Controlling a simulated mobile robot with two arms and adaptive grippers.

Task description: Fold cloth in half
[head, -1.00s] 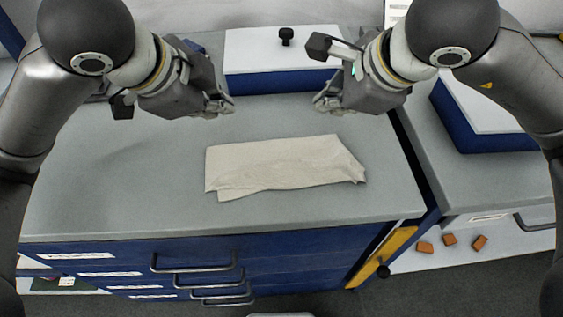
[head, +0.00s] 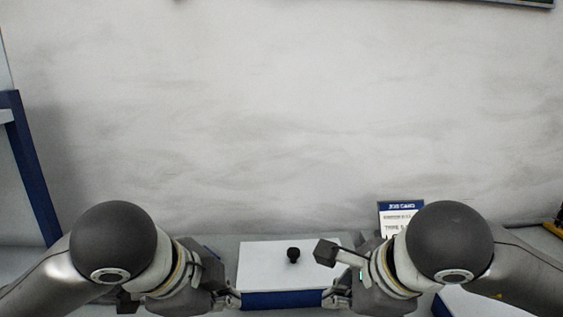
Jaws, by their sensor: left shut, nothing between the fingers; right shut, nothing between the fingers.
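The cloth is out of the frame in the head view now. My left gripper (head: 228,299) is at the bottom, left of a white-topped blue box, with its fingers partly cut off by the lower edge. My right gripper (head: 335,297) is at the bottom, just right of the same box. Both are shut, and I see nothing held in either one.
The white-topped blue box (head: 270,265) with a black knob (head: 293,254) stands between my grippers. A job card (head: 399,217) stands behind my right arm. A pale wall (head: 290,110) fills most of the view. A blue frame (head: 33,170) is at the left.

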